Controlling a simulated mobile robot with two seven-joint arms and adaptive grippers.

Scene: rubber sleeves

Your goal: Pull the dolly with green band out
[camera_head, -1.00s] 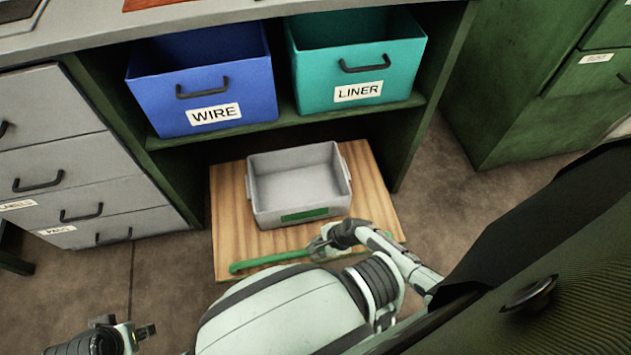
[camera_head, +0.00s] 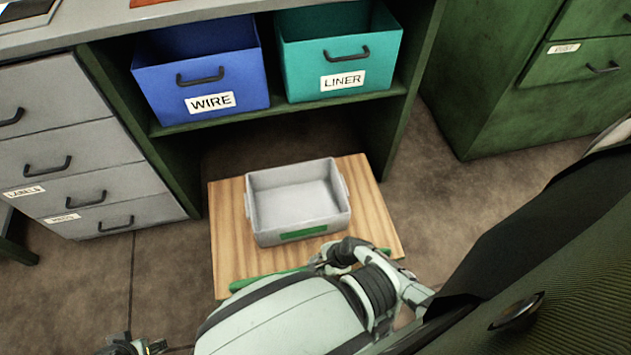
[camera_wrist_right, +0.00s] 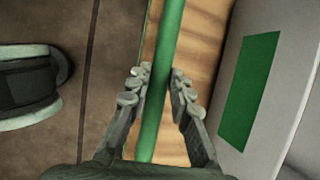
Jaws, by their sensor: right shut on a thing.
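The dolly is a wooden board (camera_head: 228,225) on the floor in front of the lower opening of the bench, with a green bar (camera_head: 262,281) along its near edge. A grey bin (camera_head: 297,200) with a green label sits on the board. My right gripper (camera_head: 335,262) is at the bar's right part, and my arm hides some of the bar. In the right wrist view my right gripper (camera_wrist_right: 159,75) has its fingers closed on both sides of the green bar (camera_wrist_right: 160,110). My left gripper (camera_head: 138,346) is partly cut off at the bottom left; its fingers are unclear.
A blue WIRE bin (camera_head: 203,80) and a teal LINER bin (camera_head: 340,60) stand on the shelf above. Grey drawers (camera_head: 75,150) are to the left and a green cabinet (camera_head: 500,90) to the right. Bare floor (camera_head: 75,295) shows left of the dolly.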

